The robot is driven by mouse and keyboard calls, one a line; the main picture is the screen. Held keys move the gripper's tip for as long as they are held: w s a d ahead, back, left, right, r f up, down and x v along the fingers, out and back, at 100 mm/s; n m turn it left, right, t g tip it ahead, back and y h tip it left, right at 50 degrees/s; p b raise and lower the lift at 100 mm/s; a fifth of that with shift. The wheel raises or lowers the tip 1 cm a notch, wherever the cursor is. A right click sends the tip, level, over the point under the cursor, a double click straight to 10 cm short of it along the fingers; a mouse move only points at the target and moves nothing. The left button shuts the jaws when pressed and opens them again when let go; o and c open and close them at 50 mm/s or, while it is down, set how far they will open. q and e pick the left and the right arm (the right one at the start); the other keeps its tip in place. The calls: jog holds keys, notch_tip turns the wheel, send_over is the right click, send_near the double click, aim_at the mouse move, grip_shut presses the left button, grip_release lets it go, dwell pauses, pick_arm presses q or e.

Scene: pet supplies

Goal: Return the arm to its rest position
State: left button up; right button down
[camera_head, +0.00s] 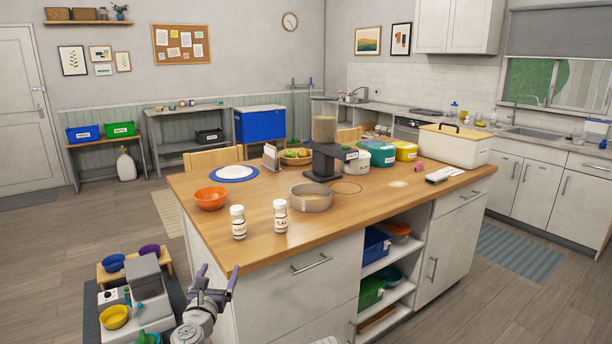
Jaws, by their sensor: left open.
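My left gripper (215,281) is at the lower left of the head view, in front of the near left corner of the wooden-topped island (340,212). Its two fingers point up and are spread apart, with nothing between them. It appears beside the island's front rather than over the top. My right gripper is not in view.
Two labelled white jars (238,222) (280,216) stand near the island's front edge, close to an orange bowl (210,198). A low station with bowls (114,317) is left of my gripper.

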pick_arm(q)
jog(key=s+d+f+m+g+h, duration=0.35)
jog(key=d+f+m, duration=0.3)
jog(key=m, duration=0.45)
jog(key=s+d+f+m+g+h, duration=0.25)
jog(key=d+f+m+g, duration=0.35)
jog(key=m, duration=0.5)
jog(key=s+a+f+m+g+y, duration=0.65)
jog(key=s+f+m, duration=0.4)
jog(key=m, duration=0.25)
jog(key=s+d+r+m+g+y, duration=0.15)
jog(key=s+d+m, duration=0.25)
jog(key=s+d, duration=0.55)
notch_tip(320, 180, up, 13)
jog(key=w+p, duration=0.2)
jog(key=p, duration=1.1)
jog(key=shift+d+r+g+p, duration=0.15)
jog(key=shift+d+g+p, duration=0.2)
jog(key=shift+d+p, duration=0.1)
